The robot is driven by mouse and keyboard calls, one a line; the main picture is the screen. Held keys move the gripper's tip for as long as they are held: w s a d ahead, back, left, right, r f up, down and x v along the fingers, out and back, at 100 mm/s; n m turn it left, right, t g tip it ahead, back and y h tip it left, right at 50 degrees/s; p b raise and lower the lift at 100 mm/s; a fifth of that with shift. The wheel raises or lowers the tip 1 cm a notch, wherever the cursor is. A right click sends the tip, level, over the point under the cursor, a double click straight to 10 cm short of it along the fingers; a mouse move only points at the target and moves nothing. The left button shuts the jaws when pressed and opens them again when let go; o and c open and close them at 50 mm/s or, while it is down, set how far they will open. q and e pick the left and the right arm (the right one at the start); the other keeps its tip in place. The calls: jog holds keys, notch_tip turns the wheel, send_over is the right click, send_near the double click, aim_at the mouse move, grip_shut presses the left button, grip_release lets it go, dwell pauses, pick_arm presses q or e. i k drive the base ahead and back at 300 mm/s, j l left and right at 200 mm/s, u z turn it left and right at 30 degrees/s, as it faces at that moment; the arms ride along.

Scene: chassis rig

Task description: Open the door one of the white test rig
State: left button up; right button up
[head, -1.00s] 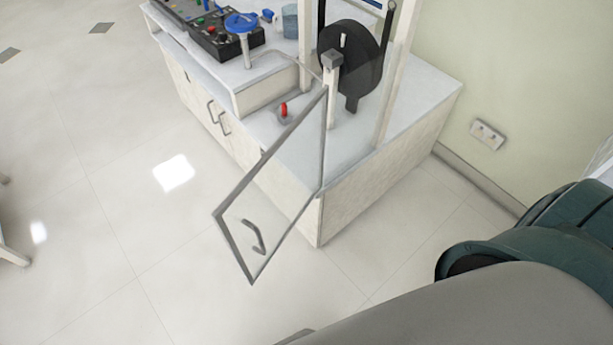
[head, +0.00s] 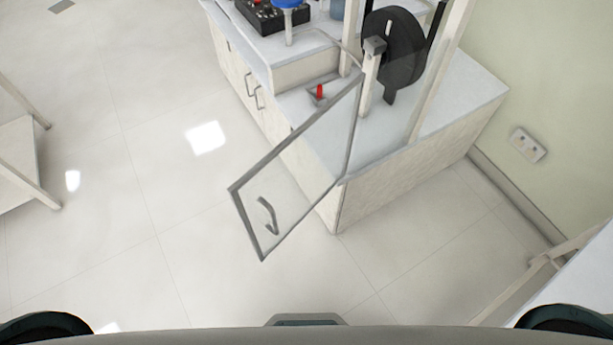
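The white test rig (head: 400,187) stands at the upper right of the head view, a white cabinet with a worktop and uprights. A clear door with a grey frame (head: 247,229) swings out from it, standing open over the floor. A curved grey handle (head: 268,215) is on the door near its free lower corner. A black round part (head: 392,48) and a red switch (head: 320,91) are on the worktop behind the door. Neither of my grippers shows; only parts of my own body lie along the bottom edge.
Cabinet handles (head: 249,85) are on the rig's front. A white table (head: 25,155) stands at the left, and another white piece of furniture (head: 578,278) at the lower right. A wall socket (head: 527,145) is at the right. The floor left of the door is clear.

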aim_at(244, 82)
jog(key=i+j+z, duration=0.1)
jog(key=z, duration=0.25)
jog(key=j+z, duration=0.2)
jog(key=z, duration=0.15)
jog(key=i+j+z, duration=0.15)
jog(key=j, duration=0.2)
jog(key=i+j+z, duration=0.15)
jog(key=j, duration=0.25)
jog(key=j+z, duration=0.15)
jog(key=j, duration=0.2)
jog(key=i+j, duration=0.1)
jog(key=j, duration=0.55)
jog(key=i+j+z, duration=0.1)
jog(key=j, duration=0.55)
jog(key=i+j, duration=0.1)
jog(key=j, duration=0.6)
jog(key=i+j+z, duration=0.1)
jog(key=j, duration=0.55)
